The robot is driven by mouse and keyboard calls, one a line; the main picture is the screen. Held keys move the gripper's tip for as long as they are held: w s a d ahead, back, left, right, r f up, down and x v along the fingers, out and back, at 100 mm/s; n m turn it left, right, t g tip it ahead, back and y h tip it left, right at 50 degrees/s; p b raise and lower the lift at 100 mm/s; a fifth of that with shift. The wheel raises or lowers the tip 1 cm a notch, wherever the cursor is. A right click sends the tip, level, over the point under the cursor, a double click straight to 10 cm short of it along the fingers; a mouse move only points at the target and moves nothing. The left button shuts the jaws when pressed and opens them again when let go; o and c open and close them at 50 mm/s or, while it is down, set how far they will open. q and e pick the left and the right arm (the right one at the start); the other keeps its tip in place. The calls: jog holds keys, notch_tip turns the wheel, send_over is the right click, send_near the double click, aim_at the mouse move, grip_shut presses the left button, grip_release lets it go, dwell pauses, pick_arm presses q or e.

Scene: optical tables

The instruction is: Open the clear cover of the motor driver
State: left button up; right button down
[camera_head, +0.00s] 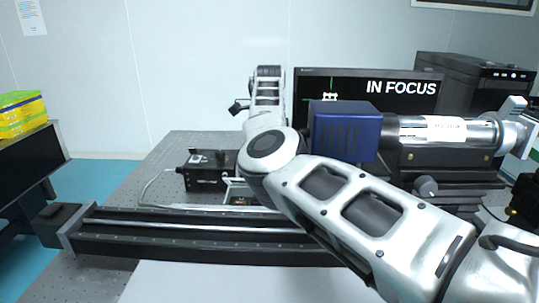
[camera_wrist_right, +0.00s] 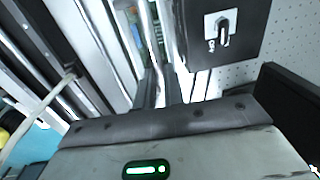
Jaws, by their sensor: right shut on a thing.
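The motor driver, with green circuitry (camera_wrist_right: 133,35), shows at the top of the right wrist view beside a black box. In the head view only a small part of it shows next to my right arm. My right gripper (camera_wrist_right: 160,92) points at it, with its fingers close together and shut on what appears to be the edge of the clear cover. The cover is hard to make out, and I cannot tell how far it is tilted. In the head view my right arm hides the right gripper. My left gripper is not in view.
The black box (camera_head: 203,172) with a switch (camera_wrist_right: 221,30) stands close by. A long black linear rail (camera_head: 180,247) lies in front on the optical table (camera_head: 105,270). A blue box (camera_head: 342,132), a silver cylinder (camera_head: 430,130) and a monitor (camera_head: 390,85) stand behind my right arm.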

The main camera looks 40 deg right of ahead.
jog(key=c, duration=1.7)
grip_release()
jog(key=shift+f, duration=0.35)
jog(key=shift+c, duration=0.2)
jog(key=shift+o, duration=1.3)
jog(key=shift+w+d+f, duration=0.1)
jog(key=shift+w, duration=0.05)
jog(key=shift+r, duration=0.2)
notch_tip(320, 180, up, 16)
jog(key=s, duration=0.1)
jog(key=shift+a+f, duration=0.15)
jog(key=shift+a, duration=0.2)
jog(key=shift+c, duration=0.3)
